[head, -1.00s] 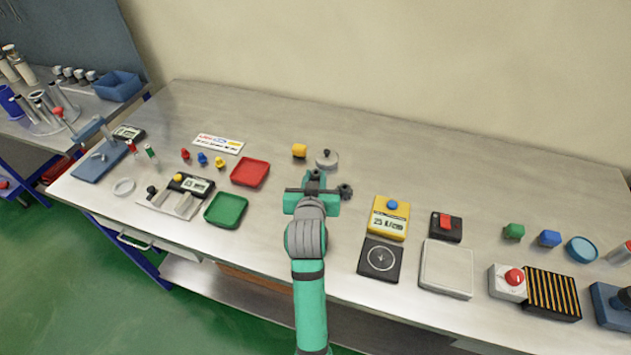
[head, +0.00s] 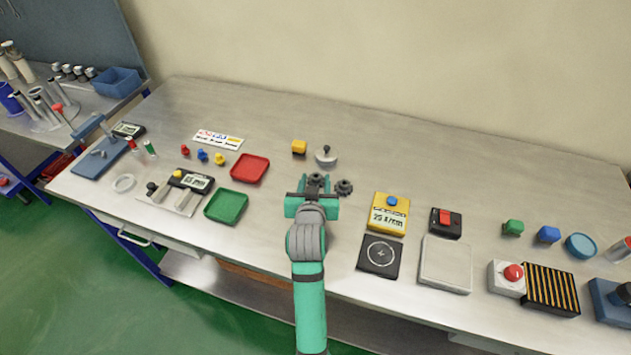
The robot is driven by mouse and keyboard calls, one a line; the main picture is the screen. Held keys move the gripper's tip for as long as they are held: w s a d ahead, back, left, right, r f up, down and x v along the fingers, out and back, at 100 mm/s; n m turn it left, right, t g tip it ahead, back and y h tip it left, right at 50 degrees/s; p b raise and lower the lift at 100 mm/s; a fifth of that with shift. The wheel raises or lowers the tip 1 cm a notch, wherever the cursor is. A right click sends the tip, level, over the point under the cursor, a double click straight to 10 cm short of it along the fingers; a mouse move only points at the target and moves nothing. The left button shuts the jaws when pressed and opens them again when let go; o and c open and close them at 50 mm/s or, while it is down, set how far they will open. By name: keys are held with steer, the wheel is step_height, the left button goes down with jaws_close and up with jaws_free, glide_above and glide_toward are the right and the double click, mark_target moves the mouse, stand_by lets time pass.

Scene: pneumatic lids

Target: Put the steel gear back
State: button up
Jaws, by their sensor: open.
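My gripper (head: 313,188) is open over the middle of the bench, seen from behind and above. A dark grey toothed gear (head: 344,188) lies just right of the gripper, apart from it. Another dark gear-like piece (head: 316,179) shows at the gripper's far side, between or just beyond the fingertips; the gripper partly hides it, and I cannot tell whether they touch. Which of the two is the steel gear is not clear at this size. A silver round piece with a dark knob (head: 326,158) sits just beyond the gripper.
A yellow block (head: 299,147) stands behind the gripper. Red (head: 250,168) and green (head: 227,206) trays lie to the left. A yellow meter (head: 388,213), a dark square pad (head: 380,256) and a pale plate (head: 446,264) lie to the right. The bench's back strip is mostly clear.

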steer(key=v, duration=1.2)
steer(key=shift+r, duration=0.1)
